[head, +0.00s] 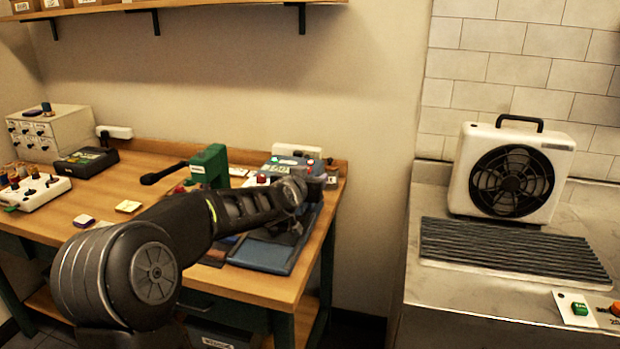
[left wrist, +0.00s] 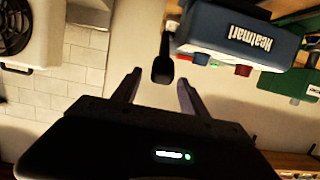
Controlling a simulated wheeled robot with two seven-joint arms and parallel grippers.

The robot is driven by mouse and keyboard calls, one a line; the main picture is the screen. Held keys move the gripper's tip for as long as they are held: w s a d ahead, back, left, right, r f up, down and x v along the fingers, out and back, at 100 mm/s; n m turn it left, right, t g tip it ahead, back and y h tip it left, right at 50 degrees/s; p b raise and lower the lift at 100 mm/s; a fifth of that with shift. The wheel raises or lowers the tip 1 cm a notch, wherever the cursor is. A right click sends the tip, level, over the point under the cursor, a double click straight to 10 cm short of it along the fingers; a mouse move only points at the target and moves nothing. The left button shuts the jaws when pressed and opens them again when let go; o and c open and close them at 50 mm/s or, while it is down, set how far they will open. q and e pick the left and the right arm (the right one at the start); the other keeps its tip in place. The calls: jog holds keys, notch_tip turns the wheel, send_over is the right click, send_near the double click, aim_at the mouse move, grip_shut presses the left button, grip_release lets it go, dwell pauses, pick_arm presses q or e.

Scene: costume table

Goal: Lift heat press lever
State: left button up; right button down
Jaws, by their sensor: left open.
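The heat press (head: 284,165) is a blue machine with a blue base plate (head: 262,254) at the right end of the wooden table, partly hidden behind my left arm. In the left wrist view its blue-and-white labelled housing (left wrist: 238,40) shows upside down, with small coloured buttons. Its black lever (left wrist: 163,68) hangs in that view between the fingertips of my left gripper (left wrist: 159,78). The gripper is open, one finger on each side, with visible gaps to the lever. In the head view the left gripper (head: 303,190) is dark and hard to make out against the press. My right gripper is not in view.
A green machine (head: 210,166) with a black handle stands left of the press. A dark box (head: 86,162), a drawer unit (head: 48,132) and a white control box (head: 34,190) are farther left. A metal counter with a white fan (head: 510,172) stands right, across a gap.

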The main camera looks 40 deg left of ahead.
pick_arm(q)
jog(key=v, duration=0.7)
jog(key=shift+s+d+r, duration=0.15)
jog(key=shift+s+r, duration=0.05)
jog(key=shift+s, duration=0.15)
jog(key=s+d+f+g+h, duration=0.2)
jog(key=d+f, duration=0.5)
jog(key=f, duration=0.4)
jog(key=s+d+f+g+h, duration=0.1)
jog(key=d+f+g+h, duration=0.1)
jog(key=d+f, duration=0.75)
jog(key=s+d+f+g+h, duration=0.2)
jog(key=d+f, duration=0.2)
jog(key=f, duration=1)
jog(key=s+d+f+g+h, duration=0.1)
jog(key=s+d+f+g, duration=0.1)
jog(key=s+d+f, duration=0.4)
jog(key=s+d+f+m+g+h, duration=0.1)
jog(key=s+d+f+g, duration=0.2)
jog(key=s+d+f, duration=0.3)
jog(key=s+d+f+m+g+h, duration=0.1)
jog(key=s+d+f, duration=0.5)
jog(key=s, duration=0.7)
jog(key=shift+s+d+f+g, duration=0.2)
jog(key=shift+s+g, duration=0.15)
jog(key=shift+g, duration=0.45)
